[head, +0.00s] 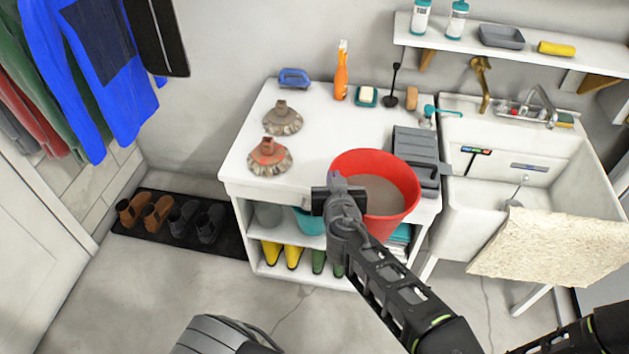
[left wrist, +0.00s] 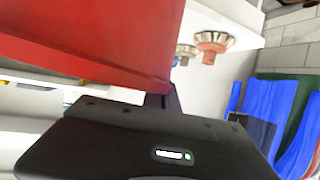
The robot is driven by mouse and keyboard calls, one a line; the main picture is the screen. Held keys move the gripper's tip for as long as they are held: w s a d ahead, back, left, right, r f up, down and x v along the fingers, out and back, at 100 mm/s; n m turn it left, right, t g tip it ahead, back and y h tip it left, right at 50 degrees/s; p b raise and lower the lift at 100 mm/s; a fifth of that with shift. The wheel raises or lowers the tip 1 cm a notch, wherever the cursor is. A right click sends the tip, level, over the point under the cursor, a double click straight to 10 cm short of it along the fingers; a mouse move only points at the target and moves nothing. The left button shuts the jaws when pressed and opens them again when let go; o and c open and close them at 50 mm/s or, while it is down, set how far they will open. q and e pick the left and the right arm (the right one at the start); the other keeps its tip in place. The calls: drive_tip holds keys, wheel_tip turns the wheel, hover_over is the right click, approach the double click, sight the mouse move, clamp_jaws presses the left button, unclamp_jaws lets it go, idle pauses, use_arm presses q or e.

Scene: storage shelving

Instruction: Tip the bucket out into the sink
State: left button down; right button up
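A red bucket (head: 405,209) with a greyish, level-looking content (head: 381,192) stands out over the counter's front edge, looking upright and held up. My left gripper (head: 340,200) is at its left side; the fingers are mostly hidden but appear closed on its wall. In the left wrist view the bucket (left wrist: 95,35) fills the upper left, close against the gripper (left wrist: 160,102). The white sink (head: 476,208) is right of the bucket. My right gripper is out of view; only part of that arm shows at bottom right.
A beige cloth or mat (head: 550,247) hangs over the sink's front right. A grey toolbox-like case (head: 416,150) lies between bucket and sink. A brass tap (head: 482,82) rises behind the basin.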

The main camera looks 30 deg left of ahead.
use_arm(q)
drive_tip(key=w+d+r+m+t+h, duration=0.2)
drive_tip(key=w+d+r+m+h, duration=0.2)
drive_tip(key=d+r+m+h, duration=0.2)
drive_tip(key=shift+w+d+r+h, duration=0.2)
drive_tip(key=shift+d+h, duration=0.3)
drive_tip(key=shift+h, duration=0.1)
